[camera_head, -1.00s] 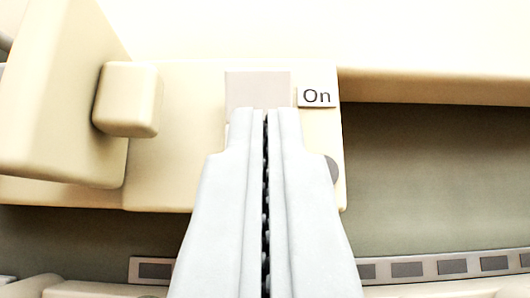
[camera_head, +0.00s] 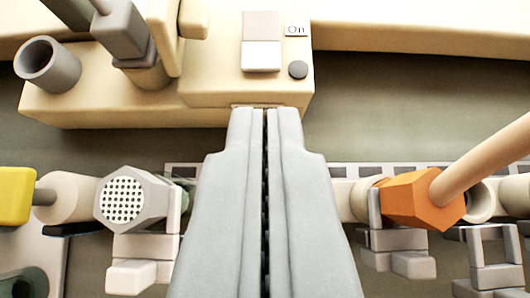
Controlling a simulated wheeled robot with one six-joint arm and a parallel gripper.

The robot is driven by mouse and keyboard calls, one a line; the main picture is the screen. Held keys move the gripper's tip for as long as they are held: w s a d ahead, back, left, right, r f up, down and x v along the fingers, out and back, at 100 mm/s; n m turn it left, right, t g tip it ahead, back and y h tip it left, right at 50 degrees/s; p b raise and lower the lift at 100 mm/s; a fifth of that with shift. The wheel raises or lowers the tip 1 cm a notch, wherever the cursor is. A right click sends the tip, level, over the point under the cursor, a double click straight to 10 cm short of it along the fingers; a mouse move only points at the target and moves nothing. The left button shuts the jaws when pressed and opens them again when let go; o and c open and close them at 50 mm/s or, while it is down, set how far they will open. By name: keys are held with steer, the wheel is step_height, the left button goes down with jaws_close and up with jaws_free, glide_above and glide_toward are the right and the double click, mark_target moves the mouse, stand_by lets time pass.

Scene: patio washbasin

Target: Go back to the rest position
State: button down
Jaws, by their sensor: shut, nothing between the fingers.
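My gripper (camera_head: 265,112) points up from the bottom middle of the view, its two pale grey fingers shut with nothing between them. Beyond the tips is a cream box (camera_head: 215,100) with a two-tone rocker switch (camera_head: 261,42), an "On" label (camera_head: 296,30) and a round dark button (camera_head: 298,69). The fingertips overlap the lower edge of the box in the picture and lie below the switch. I cannot tell whether they touch the box.
A grey tube (camera_head: 48,64) and a grey fitting (camera_head: 120,30) rise at the upper left. A perforated grey hexagonal head (camera_head: 132,199) and yellow piece (camera_head: 15,195) are left of my fingers. An orange hexagonal piece (camera_head: 422,199) with a long rod is right. The green-grey wall (camera_head: 420,110) is bare.

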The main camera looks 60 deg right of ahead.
steer(key=shift+s, duration=0.1)
stand_by(0.4)
steer(key=s+a+r+n+t+y, duration=0.3)
steer(key=s+a+t, duration=0.1)
steer(key=s, duration=0.5)
steer(key=s+a+r+n+t+y, duration=0.2)
steer(key=s+a+r+n+t, duration=0.1)
steer(key=s, duration=0.7)
steer(key=s+a+r+n+t+y, duration=0.3)
steer(key=s+a+r+n+t, duration=0.1)
steer(key=s, duration=0.6)
steer(key=shift+s+a+r+n+t+y, duration=0.15)
steer(key=shift+a+n+t+y, duration=0.15)
steer(key=shift+a+n, duration=0.5)
